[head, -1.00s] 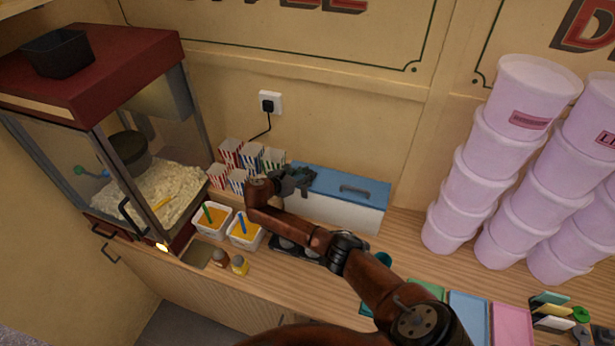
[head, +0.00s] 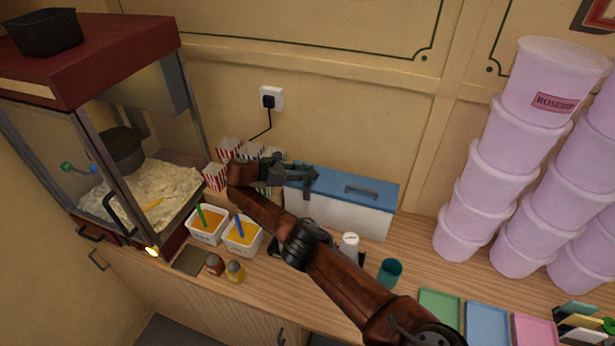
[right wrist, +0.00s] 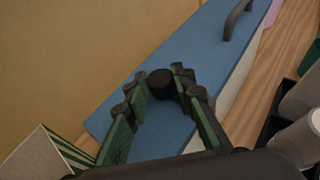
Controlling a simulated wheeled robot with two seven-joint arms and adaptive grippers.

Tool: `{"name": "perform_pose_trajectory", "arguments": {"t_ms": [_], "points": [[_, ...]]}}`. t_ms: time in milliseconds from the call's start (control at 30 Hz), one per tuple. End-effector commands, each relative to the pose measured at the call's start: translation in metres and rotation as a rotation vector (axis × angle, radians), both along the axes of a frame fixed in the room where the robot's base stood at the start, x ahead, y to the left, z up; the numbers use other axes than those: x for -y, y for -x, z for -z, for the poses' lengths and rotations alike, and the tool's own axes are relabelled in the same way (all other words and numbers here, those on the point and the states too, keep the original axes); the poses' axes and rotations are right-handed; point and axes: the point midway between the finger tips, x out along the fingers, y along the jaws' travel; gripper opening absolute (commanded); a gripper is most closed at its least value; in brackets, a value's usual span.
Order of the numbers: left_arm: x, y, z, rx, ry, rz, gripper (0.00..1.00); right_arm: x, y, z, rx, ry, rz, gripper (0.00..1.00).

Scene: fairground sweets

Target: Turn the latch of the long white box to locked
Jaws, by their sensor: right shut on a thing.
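The long white box (head: 340,216) with a blue lid (head: 345,186) stands on the counter against the back wall. My right gripper (head: 308,183) is at the left end of the lid, above it. In the right wrist view, the fingers of my right gripper (right wrist: 160,96) are on either side of a dark round knob (right wrist: 161,81) on the blue lid, which looks like the latch, and are shut on it. The gripper and wrist hide most of the latch in the head view, and I cannot read its setting. My left gripper is not in view.
Striped popcorn boxes (head: 215,177) stand close to the left of the box. Two white tubs (head: 242,248) with orange contents, a white shaker (head: 349,246) and a teal cup (head: 390,272) stand in front. Stacked pink tubs (head: 520,160) rise at the right. Clear counter lies between.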

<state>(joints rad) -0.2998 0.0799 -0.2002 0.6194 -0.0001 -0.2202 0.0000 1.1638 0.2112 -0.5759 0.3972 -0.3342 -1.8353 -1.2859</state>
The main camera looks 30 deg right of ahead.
Motion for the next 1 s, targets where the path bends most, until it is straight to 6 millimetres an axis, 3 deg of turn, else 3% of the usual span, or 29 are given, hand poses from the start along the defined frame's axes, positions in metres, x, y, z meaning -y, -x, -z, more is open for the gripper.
{"name": "perform_pose_trajectory", "arguments": {"t_ms": [433, 467, 500, 700, 1000], "points": [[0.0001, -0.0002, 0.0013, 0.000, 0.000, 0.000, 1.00, 0.0019, 0.0015, 0.0006, -0.003, 0.001, 0.010, 0.00], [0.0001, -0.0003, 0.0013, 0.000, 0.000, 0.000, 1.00, 0.0019, 0.0015, 0.0006, -0.003, 0.001, 0.010, 0.25], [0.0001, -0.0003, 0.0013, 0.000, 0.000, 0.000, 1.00, 0.0019, 0.0014, 0.0006, -0.003, 0.001, 0.010, 0.28], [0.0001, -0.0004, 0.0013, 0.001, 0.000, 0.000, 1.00, 0.0001, 0.0003, 0.0004, -0.001, 0.001, 0.006, 0.41], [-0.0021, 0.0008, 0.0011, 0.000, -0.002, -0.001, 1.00, -0.0025, -0.0005, -0.0006, -0.001, 0.000, 0.004, 0.41]]}}
